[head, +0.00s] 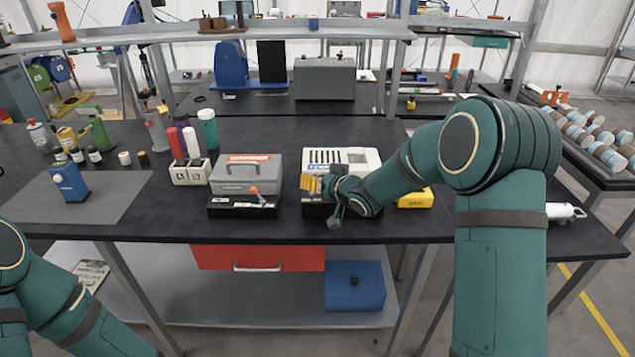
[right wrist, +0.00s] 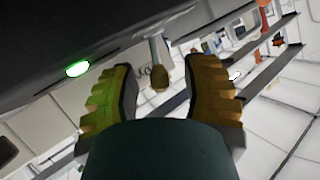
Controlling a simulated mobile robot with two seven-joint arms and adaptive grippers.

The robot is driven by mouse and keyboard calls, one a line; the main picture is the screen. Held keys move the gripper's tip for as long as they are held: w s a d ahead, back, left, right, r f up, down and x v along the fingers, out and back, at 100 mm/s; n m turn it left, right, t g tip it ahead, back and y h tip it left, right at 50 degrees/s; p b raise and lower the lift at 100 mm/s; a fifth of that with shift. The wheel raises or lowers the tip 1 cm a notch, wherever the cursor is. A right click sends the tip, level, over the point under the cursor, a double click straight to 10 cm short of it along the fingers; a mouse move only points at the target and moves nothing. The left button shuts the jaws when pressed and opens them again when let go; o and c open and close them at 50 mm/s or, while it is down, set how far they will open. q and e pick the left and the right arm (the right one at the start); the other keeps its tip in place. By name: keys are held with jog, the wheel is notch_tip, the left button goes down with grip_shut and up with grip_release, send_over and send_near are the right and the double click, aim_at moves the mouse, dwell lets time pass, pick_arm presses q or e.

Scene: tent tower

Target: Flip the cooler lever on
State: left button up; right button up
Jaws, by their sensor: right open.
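The cooler (head: 343,158) is a pale box with dark vent slots and blue lettering on a black base, on the near table. My right gripper (head: 313,184) is at its front and hides part of the base and its lever. In the right wrist view my right gripper (right wrist: 163,88) is open. A lever with a metal stem and a brownish knob (right wrist: 160,77) shows between its two yellow fingers, apart from both. A green light (right wrist: 77,69) glows on the dark base beside it. My left gripper is out of view; only my left arm shows at lower left.
The warmer (head: 247,173), a grey box with an orange-tipped lever (head: 257,194), stands just left of the cooler. A yellow box (head: 415,198) lies to the right. Bottles and a blue device (head: 70,182) stand on the left. The table's front edge is close.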

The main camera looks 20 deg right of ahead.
grip_shut()
jog(key=shift+d+f+m+y, duration=0.1)
jog(key=shift+d+m+y, duration=0.2)
jog(key=shift+s+m+t+b, duration=0.1)
jog(key=shift+m+t+b, duration=0.2)
jog(key=shift+t+b, duration=0.1)
grip_release()
